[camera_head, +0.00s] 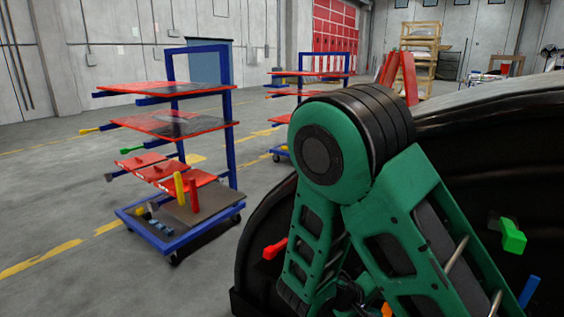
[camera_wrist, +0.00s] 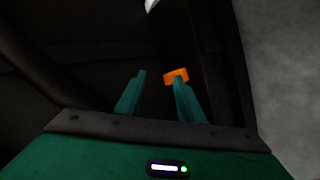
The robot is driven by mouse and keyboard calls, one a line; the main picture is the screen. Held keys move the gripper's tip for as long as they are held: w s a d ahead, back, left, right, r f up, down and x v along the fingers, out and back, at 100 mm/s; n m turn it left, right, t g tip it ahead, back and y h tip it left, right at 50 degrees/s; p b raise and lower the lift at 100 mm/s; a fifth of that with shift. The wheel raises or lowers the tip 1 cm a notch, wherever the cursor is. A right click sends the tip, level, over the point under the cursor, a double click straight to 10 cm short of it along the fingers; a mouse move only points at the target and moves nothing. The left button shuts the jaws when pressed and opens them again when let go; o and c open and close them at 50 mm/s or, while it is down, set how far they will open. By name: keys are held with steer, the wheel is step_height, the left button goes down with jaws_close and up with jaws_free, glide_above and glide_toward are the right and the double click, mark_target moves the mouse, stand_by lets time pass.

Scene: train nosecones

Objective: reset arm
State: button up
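My green arm fills the centre and right of the head view, bent at its large joint; the gripper itself is hidden there. In the wrist view my gripper (camera_wrist: 158,98) shows two green fingers standing apart with a dark gap between them. It is open and I see nothing held in it. An orange block-like piece (camera_wrist: 176,76) shows just beyond the right fingertip; I cannot tell whether they touch. Behind the arm is a large dark curved shell (camera_head: 475,140).
A blue cart (camera_head: 233,130) with red shelves stands at left, and a second cart (camera_head: 347,75) stands behind it. Red (camera_head: 275,249), green (camera_head: 513,236) and blue (camera_head: 529,291) pieces show on the shell close to my arm. The grey floor (camera_head: 60,190) at left is clear.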

steer(key=s+d+r+m+y, duration=0.2)
steer(key=s+r+y, duration=0.25)
steer(key=r, duration=0.55)
steer(key=s+d+r+m+y, duration=0.15)
steer(key=s+r+y, duration=0.3)
steer(key=r, duration=0.65)
steer(key=s+d+f+m+g, duration=0.1)
steer(key=s+d+m+g, duration=0.1)
steer(key=s+d, duration=0.3)
steer(key=s+d+f+m+g, duration=0.1)
steer(key=s+d+m, duration=0.4)
steer(key=s, duration=0.6)
steer(key=shift+s+d+f+g, duration=0.2)
steer(key=shift+d+g, duration=0.1)
steer(key=shift+g, duration=0.4)
